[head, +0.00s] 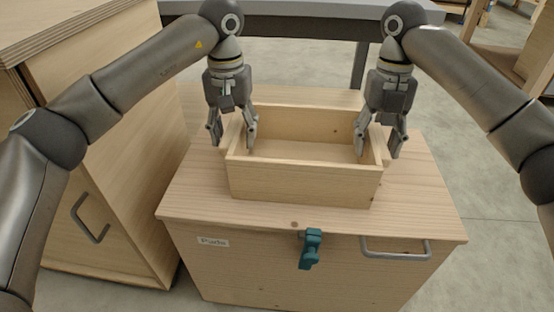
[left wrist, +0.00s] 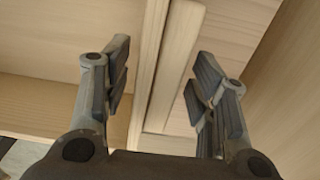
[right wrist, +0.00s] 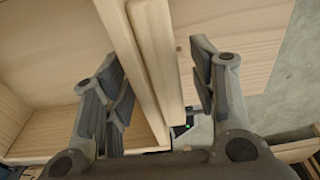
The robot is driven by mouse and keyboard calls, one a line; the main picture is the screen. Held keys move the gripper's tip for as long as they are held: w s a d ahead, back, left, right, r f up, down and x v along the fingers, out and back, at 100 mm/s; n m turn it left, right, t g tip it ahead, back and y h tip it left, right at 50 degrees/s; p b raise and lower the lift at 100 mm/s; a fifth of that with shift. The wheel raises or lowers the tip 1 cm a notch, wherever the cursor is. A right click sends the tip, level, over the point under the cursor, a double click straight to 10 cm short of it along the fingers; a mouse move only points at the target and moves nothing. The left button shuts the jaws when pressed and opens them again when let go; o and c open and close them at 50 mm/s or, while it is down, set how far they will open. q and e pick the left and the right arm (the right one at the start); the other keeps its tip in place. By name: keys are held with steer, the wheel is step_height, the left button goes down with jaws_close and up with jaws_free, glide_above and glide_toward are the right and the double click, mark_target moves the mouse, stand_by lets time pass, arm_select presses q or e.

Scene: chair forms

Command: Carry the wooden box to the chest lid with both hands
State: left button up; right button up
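The open-topped wooden box (head: 305,184) is empty and appears to rest upright on the pale wooden chest lid (head: 425,200). My left gripper (head: 232,140) is open over the box's left end, one finger inside and one outside. The left wrist view shows the box's end wall and its handle strip (left wrist: 175,70) between the spread fingers. My right gripper (head: 377,147) is open over the right end in the same way. The right wrist view shows that end's wall and strip (right wrist: 160,60) between the fingers, with gaps. The lid under the box is hidden.
The chest has a teal latch (head: 311,248), a grey handle (head: 395,248) and a label (head: 213,242) on its front. A wooden cabinet (head: 110,170) stands close on the left. A grey table (head: 310,22) is behind. Open floor (head: 490,180) lies to the right.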

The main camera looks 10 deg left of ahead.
steer(key=shift+r, duration=0.1)
arm_select(q)
step_height(320, 180, up, 12)
arm_select(e)
step_height(320, 180, up, 12)
steer(key=w, duration=0.1)
steer(key=shift+w, duration=0.25)
stand_by(0.7)
steer(key=shift+s+f, duration=0.1)
steer(key=shift+f, duration=0.1)
